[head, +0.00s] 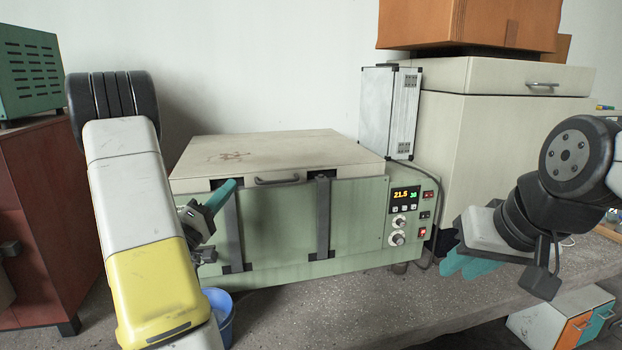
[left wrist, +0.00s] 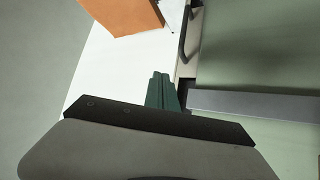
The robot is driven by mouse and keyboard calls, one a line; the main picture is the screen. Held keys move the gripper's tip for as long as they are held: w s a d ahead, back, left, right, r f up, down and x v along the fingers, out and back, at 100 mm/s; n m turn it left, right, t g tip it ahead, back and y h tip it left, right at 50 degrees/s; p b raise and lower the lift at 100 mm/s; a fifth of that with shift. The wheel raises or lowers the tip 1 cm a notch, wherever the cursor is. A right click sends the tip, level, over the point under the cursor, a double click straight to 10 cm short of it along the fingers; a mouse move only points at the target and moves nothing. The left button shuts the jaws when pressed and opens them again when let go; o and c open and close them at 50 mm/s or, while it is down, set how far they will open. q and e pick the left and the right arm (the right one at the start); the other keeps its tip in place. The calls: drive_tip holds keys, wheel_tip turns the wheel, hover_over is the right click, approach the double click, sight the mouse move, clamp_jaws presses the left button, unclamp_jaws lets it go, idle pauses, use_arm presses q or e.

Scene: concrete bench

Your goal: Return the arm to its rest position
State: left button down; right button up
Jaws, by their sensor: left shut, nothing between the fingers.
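My left arm (head: 135,190) comes in from the left, its grey and yellow links in the foreground. My left gripper (head: 222,192) has teal fingers that are together with nothing between them. In the head view it overlaps the front left of the green machine, near the lid's edge; I cannot tell whether it touches. In the left wrist view the shut fingers (left wrist: 162,91) point toward the lid handle (left wrist: 188,32). My right gripper (head: 468,262) is at the right, its teal fingers pointing left and partly hidden by its own body, so their opening is unclear.
The green machine (head: 360,230) has its cream lid (head: 275,155) down and a lit display (head: 405,194). A blue bucket (head: 221,308) stands below its front left. A cream cabinet (head: 500,120) and red cabinet (head: 50,210) flank it. The concrete bench (head: 330,308) is bare in front.

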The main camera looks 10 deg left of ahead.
use_arm(q)
drive_tip(key=s+d+r+m+g+h, duration=0.2)
drive_tip(key=s+d+m+g+h, duration=0.4)
drive_tip(key=d, duration=0.5)
drive_tip(key=s+d+r+m+g+h, duration=0.1)
drive_tip(key=d+r+g+h, duration=0.15)
drive_tip(key=d+g, duration=0.7)
drive_tip(key=s+d+f+m+g+y, duration=0.1)
drive_tip(key=s+d+f+g+y, duration=0.25)
drive_tip(key=s, duration=0.25)
drive_tip(key=s+d+f+m+g+y, duration=0.2)
drive_tip(key=s+d, duration=0.2)
drive_tip(key=s, duration=0.3)
drive_tip(key=a+r+t+y, duration=0.1)
drive_tip(key=a+t+y, duration=0.4)
drive_tip(key=a+y, duration=0.3)
drive_tip(key=shift+a+y, duration=0.15)
drive_tip(key=shift+y, duration=0.15)
drive_tip(key=shift+s, duration=0.1)
